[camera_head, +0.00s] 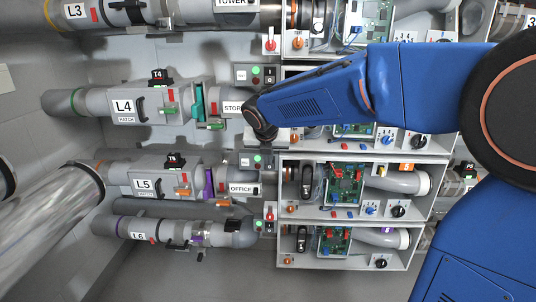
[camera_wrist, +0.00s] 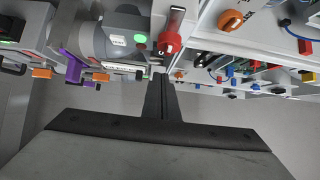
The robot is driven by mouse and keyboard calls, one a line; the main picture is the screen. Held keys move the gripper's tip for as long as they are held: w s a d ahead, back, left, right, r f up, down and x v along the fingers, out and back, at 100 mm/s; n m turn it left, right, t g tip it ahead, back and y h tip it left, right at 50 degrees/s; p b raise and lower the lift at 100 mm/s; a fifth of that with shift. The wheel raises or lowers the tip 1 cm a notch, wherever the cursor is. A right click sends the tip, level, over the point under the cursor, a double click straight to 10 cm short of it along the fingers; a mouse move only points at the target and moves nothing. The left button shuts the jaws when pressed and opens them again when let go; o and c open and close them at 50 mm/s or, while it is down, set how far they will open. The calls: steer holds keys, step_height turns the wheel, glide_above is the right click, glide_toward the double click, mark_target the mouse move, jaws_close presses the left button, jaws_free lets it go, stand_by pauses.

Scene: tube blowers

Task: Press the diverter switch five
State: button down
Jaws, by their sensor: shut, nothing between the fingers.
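The grey control box (camera_head: 247,160) beside the L5 line has a lit green lamp (camera_head: 257,158). I cannot make out a number five on its switch, and part of the box is hidden by my gripper. My gripper (camera_head: 268,137) is shut and empty, just above this box in the head view. In the wrist view my gripper (camera_wrist: 160,76) has its fingers together, pointing at the panel. A lit green lamp (camera_wrist: 141,38) and a red knob (camera_wrist: 168,43) lie just beyond the fingertips. I cannot tell whether the fingertips touch anything.
The L5 pipe unit (camera_head: 150,184) carries a T5 tag (camera_head: 174,160) and a purple plate (camera_head: 208,183). The OFFICE label (camera_head: 241,188) is beside the box. White cabinets with circuit boards (camera_head: 345,184) stand to the right. An orange knob (camera_wrist: 232,20) is near the fingers.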

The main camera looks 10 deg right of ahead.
mark_target(270, 167)
steer(key=shift+w+d+f, duration=0.35)
steer(key=shift+w+f, duration=0.55)
steer(key=shift+w, duration=0.15)
steer(key=shift+w+d+f, duration=0.35)
steer(key=shift+w+f, duration=0.6)
steer(key=shift+w, duration=0.05)
steer(key=shift+w+d+f, duration=0.35)
steer(key=shift+w+f, duration=0.55)
steer(key=shift+w, duration=0.15)
steer(key=shift+w+f, duration=0.15)
